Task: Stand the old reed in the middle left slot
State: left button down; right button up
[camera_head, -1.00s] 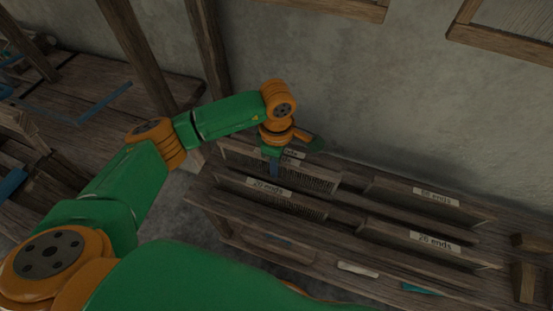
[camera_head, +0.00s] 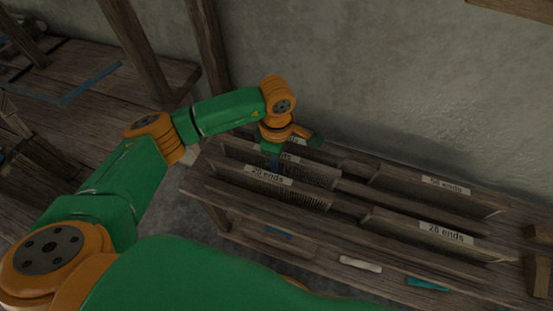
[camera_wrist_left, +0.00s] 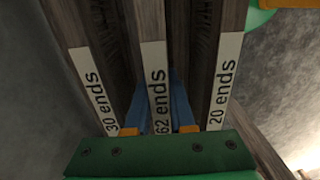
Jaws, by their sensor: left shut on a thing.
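My left gripper (camera_head: 273,157) is over the left part of the reed rack (camera_head: 205,187), pointing down. In the left wrist view its blue fingers (camera_wrist_left: 159,112) are shut on both sides of a reed labelled "62 ends" (camera_wrist_left: 153,70). I take this as the old reed. It stands upright between a reed labelled "30 ends" (camera_wrist_left: 92,85) and one labelled "20 ends" (camera_wrist_left: 224,80), apart from both. In the head view the held reed (camera_head: 310,174) is behind the front "20 ends" reed (camera_head: 300,194). Its lower edge is hidden, so I cannot tell how deep it sits.
On the right of the rack stand a back reed (camera_head: 446,184) and a front reed labelled "26 ends" (camera_head: 446,232). A pale tool (camera_head: 360,264) and a teal tool (camera_head: 427,284) lie in front below. The grey wall (camera_head: 400,90) is close behind.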

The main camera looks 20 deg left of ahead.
pick_arm(q)
jog(key=shift+f, duration=0.25)
jog(key=c, duration=0.7)
grip_release()
notch_tip(320, 180, up, 7)
jog(key=shift+r, duration=0.1)
